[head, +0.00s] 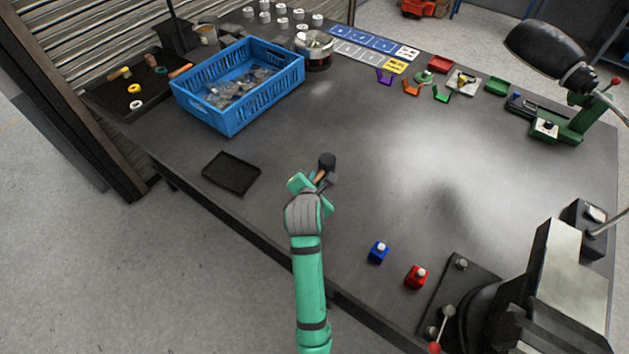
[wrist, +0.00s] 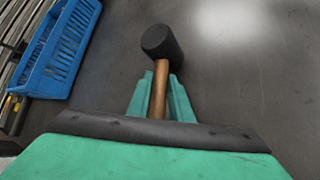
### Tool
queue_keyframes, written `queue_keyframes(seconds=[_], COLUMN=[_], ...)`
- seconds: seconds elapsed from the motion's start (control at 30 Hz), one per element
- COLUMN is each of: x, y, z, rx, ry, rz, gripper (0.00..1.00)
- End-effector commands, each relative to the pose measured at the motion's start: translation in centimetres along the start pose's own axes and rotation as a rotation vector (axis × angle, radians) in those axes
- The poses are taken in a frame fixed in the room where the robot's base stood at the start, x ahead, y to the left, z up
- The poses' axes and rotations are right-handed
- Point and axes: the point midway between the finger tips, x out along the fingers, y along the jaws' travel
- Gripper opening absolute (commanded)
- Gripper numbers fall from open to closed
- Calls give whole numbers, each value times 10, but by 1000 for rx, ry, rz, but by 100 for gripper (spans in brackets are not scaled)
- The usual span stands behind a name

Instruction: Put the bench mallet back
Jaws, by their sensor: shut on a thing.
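The bench mallet (wrist: 162,45) has a black cylindrical head and a wooden handle. In the wrist view my gripper (wrist: 162,92) is shut on the handle, with the head beyond the fingertips. In the head view the mallet's dark head (head: 327,161) shows just past my gripper (head: 318,182), near the front edge of the bench. I cannot tell from these views how high the mallet is above the surface. A small empty black tray (head: 231,173) lies to the left of my gripper.
A blue crate (head: 238,84) with clear bags stands at the back left, beside a dark tray (head: 128,92) with rings and handled tools. The bench middle is clear.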

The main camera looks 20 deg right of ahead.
Motion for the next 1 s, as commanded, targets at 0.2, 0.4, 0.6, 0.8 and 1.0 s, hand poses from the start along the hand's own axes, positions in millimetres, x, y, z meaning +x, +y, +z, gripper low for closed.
queue_keyframes(seconds=[0.2, 0.4, 0.6, 0.8, 1.0], x=[7, 7, 8, 8, 1], y=[-6, -8, -8, -8, -7], z=[-4, -2, -6, -6, -5], rx=[2, 4, 2, 2, 2], ry=[-6, -8, -3, -3, -4], rz=[2, 0, -1, 0, 0], gripper=[0, 0, 38, 38, 38])
